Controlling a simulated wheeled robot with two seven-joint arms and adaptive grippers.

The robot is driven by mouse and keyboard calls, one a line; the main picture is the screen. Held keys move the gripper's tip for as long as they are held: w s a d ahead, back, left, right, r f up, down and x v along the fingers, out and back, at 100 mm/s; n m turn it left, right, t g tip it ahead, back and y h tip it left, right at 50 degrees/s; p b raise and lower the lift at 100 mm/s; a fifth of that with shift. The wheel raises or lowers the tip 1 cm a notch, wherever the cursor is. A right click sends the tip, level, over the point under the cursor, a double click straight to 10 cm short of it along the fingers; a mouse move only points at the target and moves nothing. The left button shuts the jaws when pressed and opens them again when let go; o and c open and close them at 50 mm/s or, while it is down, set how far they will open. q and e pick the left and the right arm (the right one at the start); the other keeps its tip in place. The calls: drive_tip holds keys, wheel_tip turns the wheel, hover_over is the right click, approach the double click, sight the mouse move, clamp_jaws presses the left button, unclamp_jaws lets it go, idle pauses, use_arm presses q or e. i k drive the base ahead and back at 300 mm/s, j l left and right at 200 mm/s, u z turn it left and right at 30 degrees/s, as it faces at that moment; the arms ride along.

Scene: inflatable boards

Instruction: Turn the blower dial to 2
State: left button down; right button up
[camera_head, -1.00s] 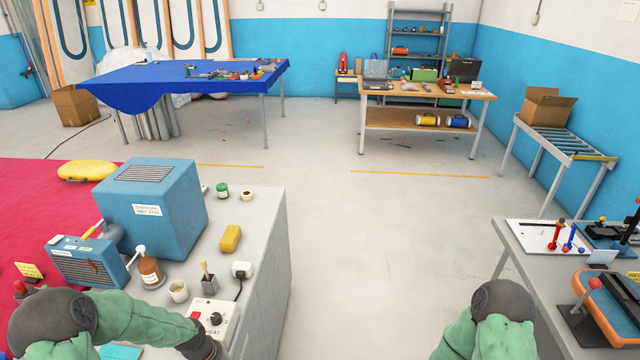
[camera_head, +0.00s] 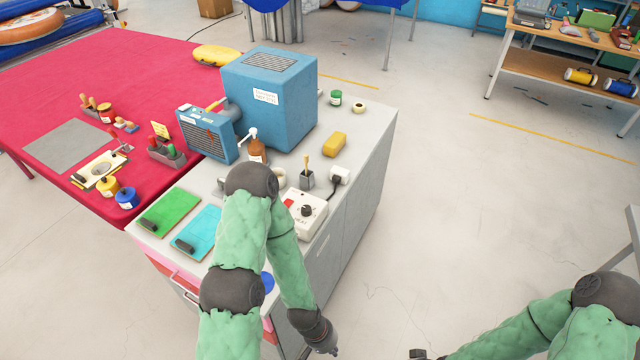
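A white control box (camera_head: 318,219) with a black round dial (camera_head: 306,210) and a red switch (camera_head: 289,203) stands on the grey cabinet top, partly behind my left arm. The dial's setting is too small to read. A large blue machine (camera_head: 275,110) with a slatted top and a smaller blue vented unit (camera_head: 205,135) stand behind it. My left gripper (camera_head: 331,347) hangs low beside the cabinet's front, well below and apart from the dial; its fingers are too small to tell. My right gripper (camera_head: 418,354) barely shows at the bottom edge, away from the cabinet.
A brown bottle (camera_head: 257,151), a brush holder (camera_head: 307,180), a plug (camera_head: 339,175) and a yellow block (camera_head: 334,143) stand near the control box. Green (camera_head: 168,212) and light-blue (camera_head: 198,232) boards lie left of my arm. Open floor lies right of the cabinet.

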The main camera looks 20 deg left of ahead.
sight(306, 209)
drive_tip(key=k+u, duration=0.1)
drive_tip(key=u, duration=0.3)
drive_tip(key=k+j+u, duration=0.1)
drive_tip(key=u, duration=0.35)
